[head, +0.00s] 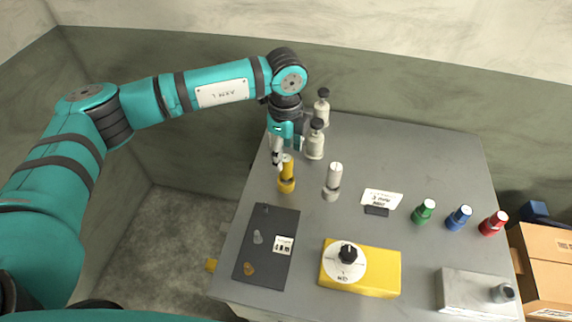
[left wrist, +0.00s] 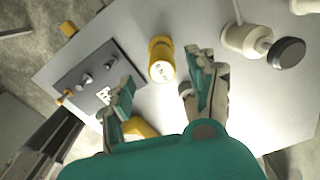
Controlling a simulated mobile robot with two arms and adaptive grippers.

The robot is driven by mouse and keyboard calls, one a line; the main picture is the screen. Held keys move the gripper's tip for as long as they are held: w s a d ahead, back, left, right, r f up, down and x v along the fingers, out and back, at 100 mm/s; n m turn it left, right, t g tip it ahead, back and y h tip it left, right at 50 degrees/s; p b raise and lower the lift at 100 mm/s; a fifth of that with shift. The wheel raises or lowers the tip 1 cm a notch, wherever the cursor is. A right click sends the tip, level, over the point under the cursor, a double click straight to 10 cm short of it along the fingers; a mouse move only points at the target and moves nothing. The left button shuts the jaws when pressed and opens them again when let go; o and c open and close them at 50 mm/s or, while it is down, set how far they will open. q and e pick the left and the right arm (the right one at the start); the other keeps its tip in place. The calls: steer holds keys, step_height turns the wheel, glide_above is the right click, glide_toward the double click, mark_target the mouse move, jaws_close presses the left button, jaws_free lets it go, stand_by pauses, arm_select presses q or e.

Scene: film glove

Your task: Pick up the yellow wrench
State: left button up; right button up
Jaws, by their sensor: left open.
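No plain wrench shape shows. A yellow upright round piece with a wide base (head: 287,185) stands on the grey table, near its left edge. In the left wrist view this yellow piece (left wrist: 162,62) appears between and beyond my two spread fingers. My left gripper (head: 278,158) is open and empty, pointing down just above and behind the yellow piece; its fingers also show in the left wrist view (left wrist: 161,72). Whether a finger touches the piece cannot be told. My right gripper is out of view.
A similar whitish piece (head: 333,182) stands to the right, and white bottles with dark caps (head: 315,142) stand behind. A dark panel (head: 270,222) and a yellow box with a dial (head: 385,272) lie in front. Green (head: 424,212), blue (head: 459,217) and red (head: 493,223) pieces stand at right.

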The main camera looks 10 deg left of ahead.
mark_target(286, 158)
arm_select(q)
step_height(286, 158, down, 4)
steer(key=shift+w+r+p, duration=0.1)
steer(key=shift+r+p, duration=0.15)
steer(key=shift+p, duration=0.55)
steer(key=shift+f, duration=0.3)
jaws_close()
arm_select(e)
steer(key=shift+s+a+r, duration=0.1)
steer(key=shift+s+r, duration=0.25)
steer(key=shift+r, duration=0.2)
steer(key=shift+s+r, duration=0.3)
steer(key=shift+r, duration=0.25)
